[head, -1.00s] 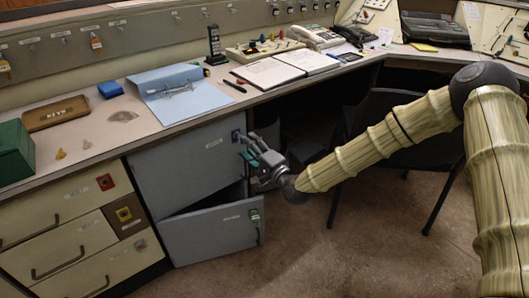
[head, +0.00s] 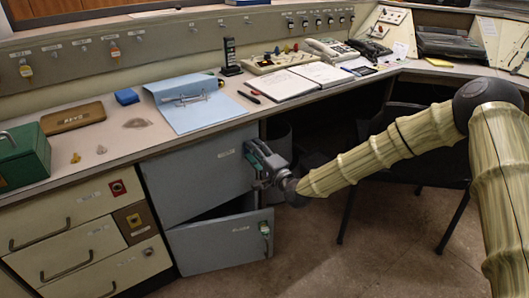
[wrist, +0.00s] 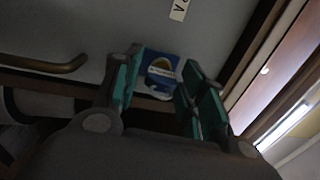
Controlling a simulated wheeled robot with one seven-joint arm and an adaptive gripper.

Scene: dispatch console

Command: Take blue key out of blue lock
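The blue lock (wrist: 163,70) shows in the wrist view as a small blue plate with a dark round centre and white marking, on the grey upper cabinet door (head: 195,178). I cannot clearly make out the blue key; the plate is dim and small. My gripper (wrist: 163,95) is open, with its teal finger pads on either side of the plate in the picture. I cannot tell whether the pads touch anything. In the head view my gripper (head: 257,160) is at the right edge of the upper door and hides the blue lock.
Below, a grey door (head: 220,243) stands ajar, with a green lock (head: 265,231) on it. Drawers at the left bear a red lock (head: 117,187) and a yellow lock (head: 134,220). The desktop (head: 190,143) overhangs the doors. A dark chair (head: 385,160) stands right of my gripper.

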